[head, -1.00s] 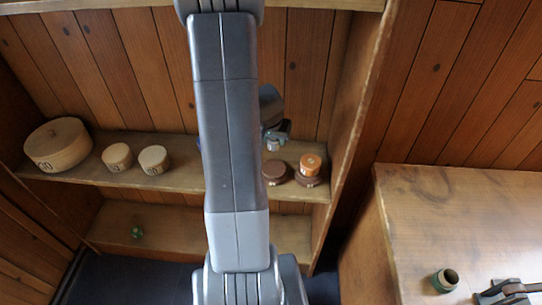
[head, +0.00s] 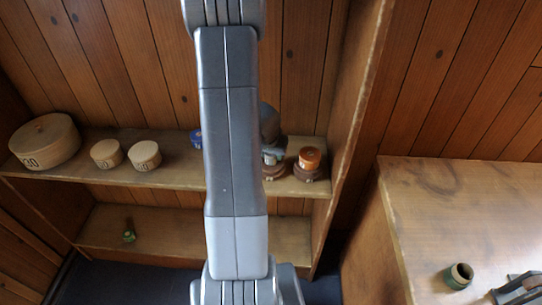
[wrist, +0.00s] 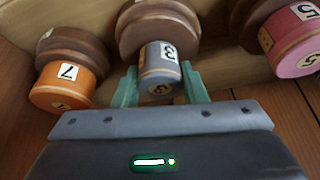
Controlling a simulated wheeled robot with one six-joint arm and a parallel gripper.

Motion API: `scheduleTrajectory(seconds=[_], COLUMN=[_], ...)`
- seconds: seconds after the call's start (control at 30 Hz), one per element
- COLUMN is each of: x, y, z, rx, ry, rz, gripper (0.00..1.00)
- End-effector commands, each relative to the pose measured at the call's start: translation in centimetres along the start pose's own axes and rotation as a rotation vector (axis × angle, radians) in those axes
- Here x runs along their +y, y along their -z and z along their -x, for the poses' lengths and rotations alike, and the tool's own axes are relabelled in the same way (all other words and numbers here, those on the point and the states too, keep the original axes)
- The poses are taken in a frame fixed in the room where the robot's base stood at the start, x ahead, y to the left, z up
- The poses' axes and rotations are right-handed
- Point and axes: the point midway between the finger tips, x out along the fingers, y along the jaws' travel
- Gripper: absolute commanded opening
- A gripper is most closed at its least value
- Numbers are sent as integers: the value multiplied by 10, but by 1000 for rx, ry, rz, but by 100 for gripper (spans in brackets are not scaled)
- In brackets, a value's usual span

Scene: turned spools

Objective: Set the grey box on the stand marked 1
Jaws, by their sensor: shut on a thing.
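The grey box (wrist: 160,56), marked 3, is between the teal fingers of my gripper (wrist: 158,72), which is shut on it. A round brown stand (wrist: 157,24) lies directly beyond the box in the wrist view; box and stand overlap there, and I cannot tell if they touch. No number shows on this stand. In the head view my gripper (head: 271,153) is at the shelf's right part, just above that brown stand (head: 273,173). My arm hides part of this area.
An orange box (wrist: 66,86) marked 7 is on a neighbouring brown stand (wrist: 72,47). A pink box (wrist: 292,42) marked 5 is on the other side. A blue thing (head: 196,138) and several round wooden boxes (head: 45,142) stand farther left on the shelf (head: 180,178).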

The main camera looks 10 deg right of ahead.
Motion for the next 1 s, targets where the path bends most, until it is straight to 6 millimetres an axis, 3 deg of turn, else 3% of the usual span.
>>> scheduleTrajectory(seconds=[0.3, 0.33, 0.43, 0.83, 1.0], x=[0, 0, 0, 0, 0], y=[-1, -1, -1, 1, 3], z=[-4, -3, -2, 4, 36], rx=[1, 0, 0, 0, 2], ry=[0, 0, 0, 0, 0], rz=[0, 0, 0, 0, -1], gripper=[17, 42, 60, 60, 60])
